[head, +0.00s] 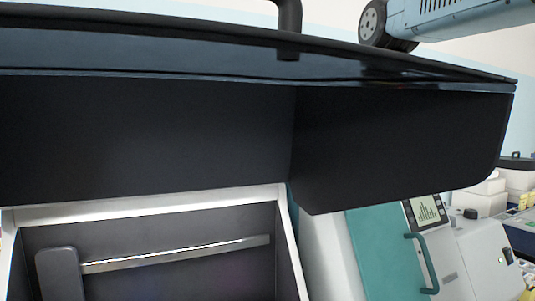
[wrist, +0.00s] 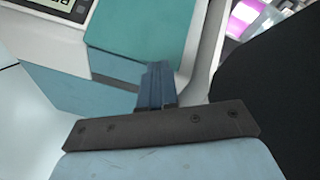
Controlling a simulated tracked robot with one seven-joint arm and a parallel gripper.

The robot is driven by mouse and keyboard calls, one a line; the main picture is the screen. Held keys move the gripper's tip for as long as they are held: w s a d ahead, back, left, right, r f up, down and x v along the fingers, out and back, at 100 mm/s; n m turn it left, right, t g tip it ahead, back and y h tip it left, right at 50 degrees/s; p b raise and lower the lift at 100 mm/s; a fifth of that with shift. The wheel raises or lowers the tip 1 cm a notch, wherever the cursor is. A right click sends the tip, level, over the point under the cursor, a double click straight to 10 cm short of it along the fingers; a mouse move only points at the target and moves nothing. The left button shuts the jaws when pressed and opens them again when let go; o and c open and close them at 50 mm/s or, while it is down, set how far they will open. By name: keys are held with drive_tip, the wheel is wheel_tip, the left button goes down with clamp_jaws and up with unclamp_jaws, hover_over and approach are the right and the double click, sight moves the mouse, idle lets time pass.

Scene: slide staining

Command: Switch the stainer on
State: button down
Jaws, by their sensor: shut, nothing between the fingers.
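A dark knob (head: 470,214) is right of the screen, and a small dark control (head: 507,256) is on the white side. I cannot tell which control is a power switch, or for certain which machine is the stainer. In the wrist view, my gripper (wrist: 157,72) is shut and empty, in front of a teal panel (wrist: 140,30). A screen corner (wrist: 57,6) shows upper left. Contact is unclear.
A large black raised hood (head: 150,130) fills much of the head view above an open white-rimmed bay (head: 150,206) with a metal bar (head: 190,254). White boxes (head: 485,195) stand at far right. Pink-purple containers (wrist: 243,17) and a black surface (wrist: 280,90) show in the wrist view.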

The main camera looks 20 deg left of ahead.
drive_tip(key=a+r+n+g, duration=0.1)
drive_tip(key=a+r+n, duration=0.2)
drive_tip(key=a, duration=0.3)
drive_tip(key=a+r+n+g+y, duration=0.1)
drive_tip(key=a+r+n, duration=0.3)
drive_tip(key=a+n, duration=0.1)
drive_tip(key=a+r+n+g, duration=0.2)
drive_tip(key=a+r+n, duration=0.1)
drive_tip(key=a, duration=0.4)
drive_tip(key=shift+s+r+n+y, duration=0.2)
drive_tip(key=shift+r+n+y, duration=0.1)
drive_tip(key=shift+r+n, duration=0.15)
drive_tip(key=x, duration=1.2)
drive_tip(key=shift+w+d+f, duration=0.15)
drive_tip(key=shift+w, duration=0.15)
drive_tip(key=shift+w+f, duration=0.15)
drive_tip(key=shift+f, duration=0.65)
drive_tip(key=shift+w, duration=0.1)
